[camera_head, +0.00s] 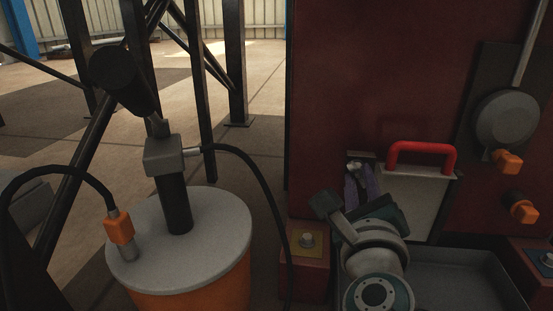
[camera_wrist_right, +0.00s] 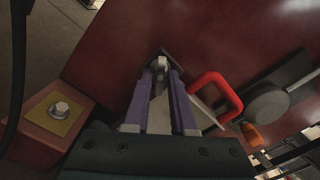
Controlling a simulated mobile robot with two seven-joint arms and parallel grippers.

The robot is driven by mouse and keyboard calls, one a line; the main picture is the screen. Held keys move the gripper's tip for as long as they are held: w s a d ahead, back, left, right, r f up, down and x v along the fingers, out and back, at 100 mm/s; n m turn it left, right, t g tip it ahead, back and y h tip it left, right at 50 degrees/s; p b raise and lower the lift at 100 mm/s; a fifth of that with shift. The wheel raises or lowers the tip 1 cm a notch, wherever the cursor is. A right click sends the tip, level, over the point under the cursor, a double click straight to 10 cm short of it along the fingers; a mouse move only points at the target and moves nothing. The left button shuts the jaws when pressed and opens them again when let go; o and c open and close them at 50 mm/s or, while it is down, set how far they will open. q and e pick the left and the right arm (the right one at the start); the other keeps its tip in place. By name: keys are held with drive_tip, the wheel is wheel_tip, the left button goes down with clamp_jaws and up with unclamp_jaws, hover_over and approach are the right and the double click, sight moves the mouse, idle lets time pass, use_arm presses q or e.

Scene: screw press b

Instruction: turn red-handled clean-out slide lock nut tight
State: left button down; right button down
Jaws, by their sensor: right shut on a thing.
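The clean-out slide (camera_head: 412,200) is a pale plate with a red handle (camera_head: 422,147) on top, set against the dark red machine wall. The lock nut (camera_head: 354,165) is a small grey metal piece left of the slide's upper corner. My right gripper (camera_head: 361,180) has purple fingers that reach up to it. In the right wrist view, the fingertips (camera_wrist_right: 160,78) are shut on the lock nut (camera_wrist_right: 159,63), one on each side. The red handle (camera_wrist_right: 217,92) stands just right of the fingers. The fingers hide part of the nut. My left gripper is not in view.
An orange drum (camera_head: 195,285) with a grey lid, pump and black hoses stands at the left. A bolted red block (camera_head: 306,258) is left of my right wrist. A grey tray (camera_head: 460,278) lies below the slide. A round grey cover (camera_head: 507,118) is at the right.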

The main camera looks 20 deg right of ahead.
drive_tip(key=shift+r, duration=0.1)
idle(0.3)
drive_tip(key=c, duration=0.9)
unclamp_jaws()
drive_tip(key=shift+s+a, duration=0.1)
drive_tip(key=p+v, duration=0.4)
drive_tip(key=v, duration=0.5)
drive_tip(key=shift+s+a, duration=0.15)
drive_tip(key=shift+s, duration=0.15)
